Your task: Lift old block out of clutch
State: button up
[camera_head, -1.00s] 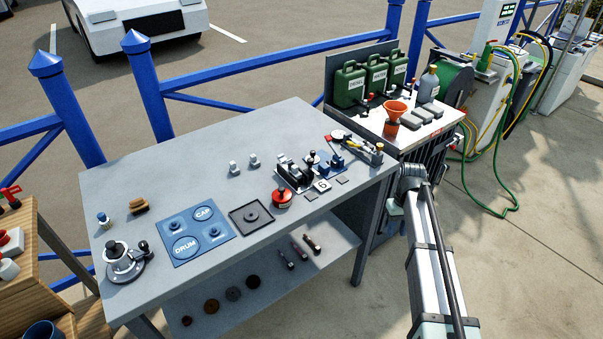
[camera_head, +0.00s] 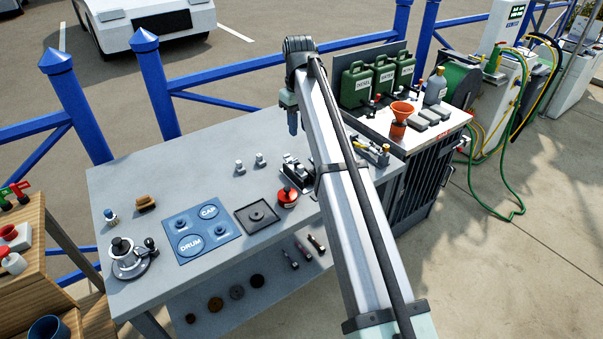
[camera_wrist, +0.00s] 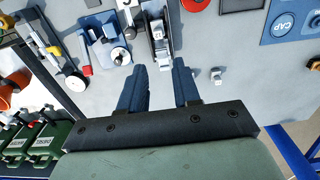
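A black-and-grey clutch-like fitting (camera_head: 295,172) sits on the grey workbench, partly behind my arm in the head view. In the wrist view the same fitting (camera_wrist: 161,35) lies ahead of my fingers, with a pale part in its middle. I cannot tell which part is the old block. My gripper (camera_wrist: 160,76) is open and empty, its two blue fingers apart, short of the fitting in that picture. In the head view my gripper (camera_head: 293,122) hangs above the bench's back edge. A blue fitting with a round pale knob (camera_wrist: 110,45) sits left of the clutch-like fitting.
Two small silver fittings (camera_head: 250,164) stand near the bench's back edge. Green cans (camera_head: 383,75) and an orange funnel (camera_head: 400,115) stand right.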

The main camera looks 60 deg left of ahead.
send_over(301, 167)
jog(key=f, duration=0.8)
jog(key=shift+s+a+f, duration=0.1)
jog(key=shift+a+f, duration=0.1)
jog(key=shift+d+f, duration=0.15)
jog(key=shift+f, duration=1.2)
jog(key=shift+d+f, duration=0.1)
jog(key=shift+f, duration=1.25)
jog(key=shift+c, duration=0.2)
grip_shut()
